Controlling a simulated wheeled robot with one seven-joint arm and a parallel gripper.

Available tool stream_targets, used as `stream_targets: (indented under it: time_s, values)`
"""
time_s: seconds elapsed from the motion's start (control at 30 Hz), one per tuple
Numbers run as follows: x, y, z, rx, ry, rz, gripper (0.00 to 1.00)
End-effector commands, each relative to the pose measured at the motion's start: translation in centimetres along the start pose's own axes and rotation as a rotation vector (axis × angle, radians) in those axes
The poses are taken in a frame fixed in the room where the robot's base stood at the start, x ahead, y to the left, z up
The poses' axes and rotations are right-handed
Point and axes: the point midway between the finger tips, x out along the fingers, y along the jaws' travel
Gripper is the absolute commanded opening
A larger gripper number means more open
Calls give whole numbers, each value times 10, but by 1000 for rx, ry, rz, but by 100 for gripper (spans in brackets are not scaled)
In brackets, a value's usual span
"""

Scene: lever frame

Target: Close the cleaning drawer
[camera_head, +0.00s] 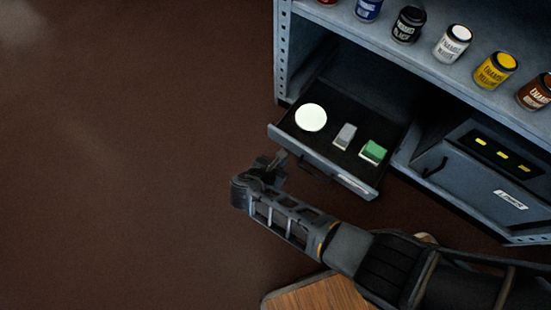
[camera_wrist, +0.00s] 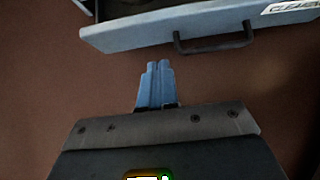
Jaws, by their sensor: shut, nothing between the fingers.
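The cleaning drawer (camera_head: 298,142) is pulled out of the lower left bay of a blue-grey metal shelf. It holds a round white item (camera_head: 311,117), a grey block (camera_head: 345,136) and a green block (camera_head: 373,152). In the wrist view the drawer front (camera_wrist: 150,32) spans the top, with a dark bar handle (camera_wrist: 214,44) right of centre and a partly cut-off label. My gripper (camera_head: 280,157) is at the left part of the drawer front in the head view. Its fingers (camera_wrist: 158,68) are shut and empty, short of the drawer front and left of the handle.
The shelf board (camera_head: 425,65) above carries several paint cans. A second drawer unit (camera_head: 480,175) with a label stands to the right in the same shelf. A wooden surface (camera_head: 320,294) lies under my arm. The brown floor at left is clear.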

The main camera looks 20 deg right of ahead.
Motion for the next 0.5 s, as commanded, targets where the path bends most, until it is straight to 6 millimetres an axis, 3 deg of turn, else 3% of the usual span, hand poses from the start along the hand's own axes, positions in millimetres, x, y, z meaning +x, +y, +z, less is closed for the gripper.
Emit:
stream_targets:
  time_s: [0.03,0.2,0.3,0.5]
  values:
    - [15,0,-4,2,1,-2,0]
    - [46,0,-4,3,1,-1,0]
    - [54,0,12,6,1,-1,0]
    - [65,0,25,3,2,0,0]
